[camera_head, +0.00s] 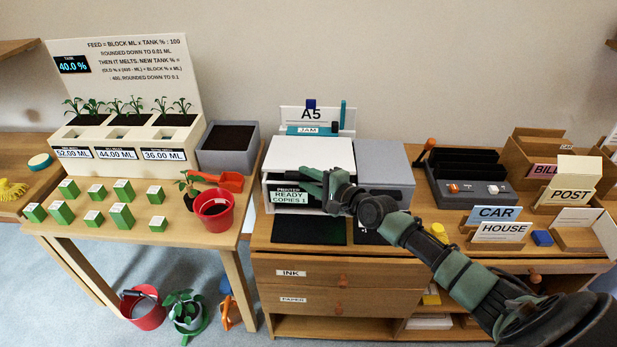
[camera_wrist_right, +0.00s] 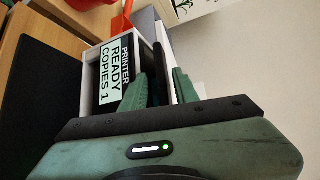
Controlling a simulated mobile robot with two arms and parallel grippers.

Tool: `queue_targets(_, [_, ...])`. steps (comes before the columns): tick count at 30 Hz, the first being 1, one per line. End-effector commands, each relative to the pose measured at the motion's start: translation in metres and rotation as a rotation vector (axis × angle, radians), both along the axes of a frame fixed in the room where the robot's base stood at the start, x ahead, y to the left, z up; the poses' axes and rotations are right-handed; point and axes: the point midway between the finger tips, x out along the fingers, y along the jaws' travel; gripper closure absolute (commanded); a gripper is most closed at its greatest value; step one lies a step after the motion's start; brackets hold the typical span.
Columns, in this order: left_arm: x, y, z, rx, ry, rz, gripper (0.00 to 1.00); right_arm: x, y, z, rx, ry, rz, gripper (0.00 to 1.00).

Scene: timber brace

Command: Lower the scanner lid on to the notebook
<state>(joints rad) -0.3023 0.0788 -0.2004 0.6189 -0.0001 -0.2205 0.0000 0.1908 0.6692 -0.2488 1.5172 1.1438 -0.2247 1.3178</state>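The printer-scanner stands on the wooden cabinet, with a "PRINTER READY COPIES 1" label (camera_head: 291,195) on its front. Its broad white top (camera_head: 310,152), which I take for the scanner lid, looks nearly level. My right gripper (camera_head: 325,183) is at the printer's front edge, just right of the label. In the right wrist view its two green fingers (camera_wrist_right: 160,90) stand apart, one on each side of a dark slot by the label (camera_wrist_right: 115,75). I cannot tell whether they touch the lid. No notebook is visible. My left gripper is out of view.
A grey box (camera_head: 385,172) adjoins the printer on the right. A dark mat (camera_head: 308,230) lies in front. A red pot (camera_head: 214,210) is on the left table. My right arm crosses the cabinet's right half.

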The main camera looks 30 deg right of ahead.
Motion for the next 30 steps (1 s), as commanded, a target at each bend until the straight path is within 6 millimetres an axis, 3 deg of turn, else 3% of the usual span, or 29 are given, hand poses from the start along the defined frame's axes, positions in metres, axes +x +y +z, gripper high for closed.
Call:
queue_targets(11, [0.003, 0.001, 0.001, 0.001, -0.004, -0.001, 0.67, -0.003, -0.002, 0.003, -0.002, -0.005, -0.001, 0.67])
queue_targets(21, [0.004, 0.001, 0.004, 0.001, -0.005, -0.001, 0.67, -0.054, -0.015, 0.012, -0.004, -0.002, 0.000, 0.67])
queue_targets(30, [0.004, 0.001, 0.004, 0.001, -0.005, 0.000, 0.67, -0.073, -0.020, 0.017, -0.002, -0.003, -0.001, 0.67])
